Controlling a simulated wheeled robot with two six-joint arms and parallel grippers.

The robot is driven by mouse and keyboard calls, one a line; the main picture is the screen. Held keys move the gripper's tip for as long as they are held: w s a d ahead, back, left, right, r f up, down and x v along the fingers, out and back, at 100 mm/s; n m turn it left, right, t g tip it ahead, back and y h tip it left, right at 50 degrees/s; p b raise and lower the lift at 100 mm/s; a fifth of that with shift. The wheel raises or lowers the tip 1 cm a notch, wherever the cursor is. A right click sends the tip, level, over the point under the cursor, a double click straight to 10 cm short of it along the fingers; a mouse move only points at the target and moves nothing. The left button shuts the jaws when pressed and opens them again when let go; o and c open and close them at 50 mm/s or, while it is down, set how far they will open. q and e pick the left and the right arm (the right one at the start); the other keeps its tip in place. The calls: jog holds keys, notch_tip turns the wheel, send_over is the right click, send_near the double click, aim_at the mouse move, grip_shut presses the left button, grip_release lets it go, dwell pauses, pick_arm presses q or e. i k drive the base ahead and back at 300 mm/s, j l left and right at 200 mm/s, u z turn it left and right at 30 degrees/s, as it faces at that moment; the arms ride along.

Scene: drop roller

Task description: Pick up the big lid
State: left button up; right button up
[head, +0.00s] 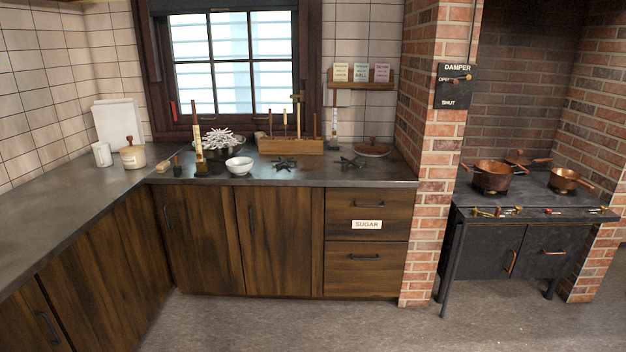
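Two lids show in the head view. A wide, dark reddish-brown lid with a small knob (372,148) lies at the right end of the back counter, next to the brick pillar. A copper-coloured lid or pan (519,158) stands at the back of the stove, partly hidden behind a pot; its exact form is hard to tell. The lid on the counter looks like the bigger one, but I cannot be sure of their sizes. Neither of my grippers is in view.
The stove (590,207) holds a large copper pot (492,177) and a smaller copper pan (564,180). A brick pillar (432,150) separates it from the counter (330,174). A white bowl (239,166) and a wooden tool box (290,146) stand left of the lid. The floor is clear.

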aim_at(373, 147)
jog(key=i+z, duration=0.2)
jog(key=i, duration=0.3)
jog(key=i+j+z, duration=0.2)
jog(key=i, duration=0.25)
jog(key=i+j+z, duration=0.2)
jog(key=i, duration=0.3)
jog(key=i+j+z, duration=0.2)
jog(key=i, duration=0.25)
jog(key=j, duration=0.1)
